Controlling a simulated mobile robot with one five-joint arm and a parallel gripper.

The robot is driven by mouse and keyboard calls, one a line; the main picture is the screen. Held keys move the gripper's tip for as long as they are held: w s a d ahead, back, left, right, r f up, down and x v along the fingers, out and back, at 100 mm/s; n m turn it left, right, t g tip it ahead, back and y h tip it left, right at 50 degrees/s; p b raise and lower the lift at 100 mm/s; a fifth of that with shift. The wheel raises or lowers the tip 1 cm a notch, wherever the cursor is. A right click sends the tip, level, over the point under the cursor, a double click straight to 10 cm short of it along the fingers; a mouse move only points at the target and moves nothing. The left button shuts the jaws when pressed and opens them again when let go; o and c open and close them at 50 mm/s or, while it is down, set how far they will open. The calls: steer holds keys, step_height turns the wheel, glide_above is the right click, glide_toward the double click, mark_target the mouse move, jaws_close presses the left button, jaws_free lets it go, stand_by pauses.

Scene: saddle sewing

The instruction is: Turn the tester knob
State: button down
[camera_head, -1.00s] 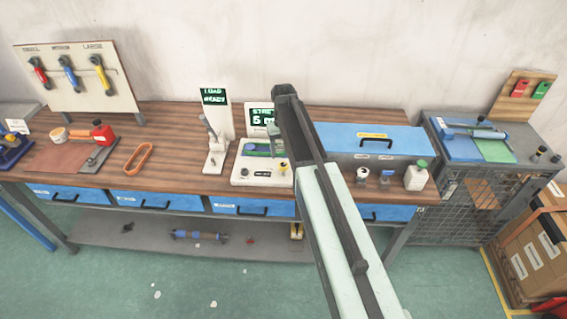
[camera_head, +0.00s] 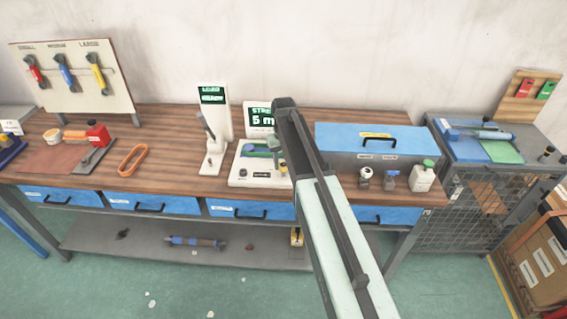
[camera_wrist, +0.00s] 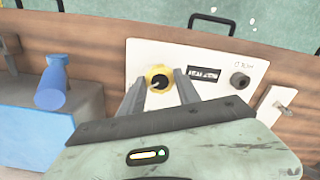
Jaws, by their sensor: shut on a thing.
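The tester (camera_head: 240,180) is a white box on the wooden bench with a green-lit screen (camera_head: 261,118) behind it. In the wrist view its pale panel (camera_wrist: 215,58) carries a yellow-rimmed knob (camera_wrist: 157,75), a small dark display and a dark round knob (camera_wrist: 240,80) to the right. My gripper (camera_wrist: 160,84) is over the panel, with its two fingers on either side of the yellow-rimmed knob, shut on it.
A white stand with a lever (camera_head: 213,135) is left of the tester. A blue toolbox (camera_head: 375,140) and small bottles (camera_head: 422,176) are to the right. An orange ring (camera_head: 132,160) lies further left. Bare bench lies between ring and stand.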

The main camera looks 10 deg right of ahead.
steer(key=shift+n, duration=0.3)
steer(key=n, duration=0.4)
steer(key=shift+n, duration=0.3)
steer(key=n, duration=1)
steer(key=shift+n, duration=0.4)
steer(key=n, duration=0.5)
steer(key=shift+n, duration=0.3)
steer(key=c, duration=0.9)
jaws_free()
steer(key=shift+o, duration=0.2)
